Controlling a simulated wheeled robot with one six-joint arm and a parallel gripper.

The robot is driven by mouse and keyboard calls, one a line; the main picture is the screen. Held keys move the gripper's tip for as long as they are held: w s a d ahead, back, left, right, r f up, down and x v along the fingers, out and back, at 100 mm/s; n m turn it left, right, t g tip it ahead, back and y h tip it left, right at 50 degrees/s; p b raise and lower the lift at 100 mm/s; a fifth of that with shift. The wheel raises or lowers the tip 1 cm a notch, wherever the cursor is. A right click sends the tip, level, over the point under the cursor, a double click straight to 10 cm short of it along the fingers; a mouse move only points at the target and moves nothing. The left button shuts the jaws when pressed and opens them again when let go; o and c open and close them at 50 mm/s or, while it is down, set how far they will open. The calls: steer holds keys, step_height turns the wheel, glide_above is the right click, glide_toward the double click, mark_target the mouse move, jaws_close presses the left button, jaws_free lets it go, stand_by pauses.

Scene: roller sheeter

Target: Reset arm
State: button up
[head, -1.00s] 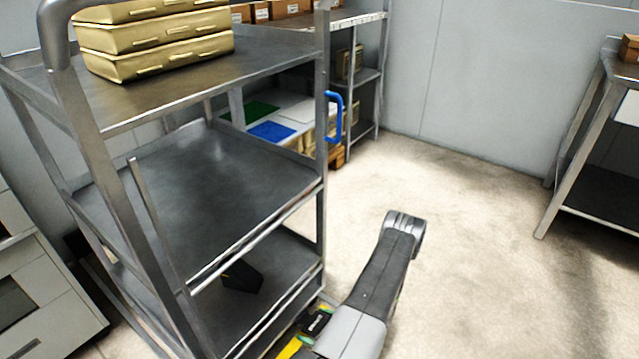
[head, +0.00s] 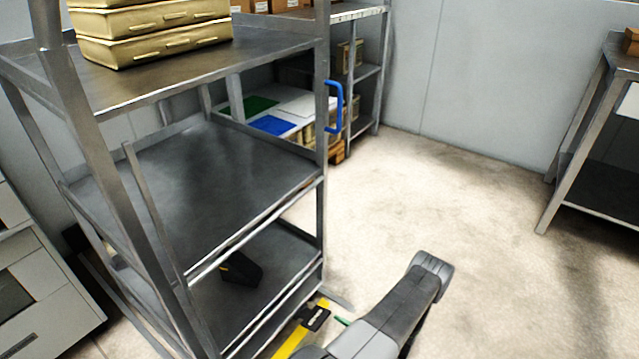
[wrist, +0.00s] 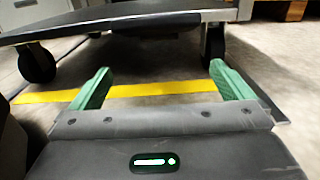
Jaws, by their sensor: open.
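My gripper (wrist: 160,88) shows in the wrist view with two green fingers spread wide apart and nothing between them. It is low, close to the floor, facing the bottom shelf and the black wheels (wrist: 37,62) of a cart. In the head view my dark arm reaches across the lower middle, in front of the cart's right side. The gripper itself is mostly hidden there behind my arm.
The grey metal cart (head: 210,175) fills the left side, with cream cases (head: 150,40) stacked on top. A blue handle (head: 337,107) stands at its right post. A table (head: 590,130) is at the far right. The floor (head: 450,190) between is clear. A yellow line (wrist: 150,90) crosses the floor.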

steer(key=shift+p+v, duration=0.5)
steer(key=shift+v, duration=3)
steer(key=shift+a+f, duration=0.1)
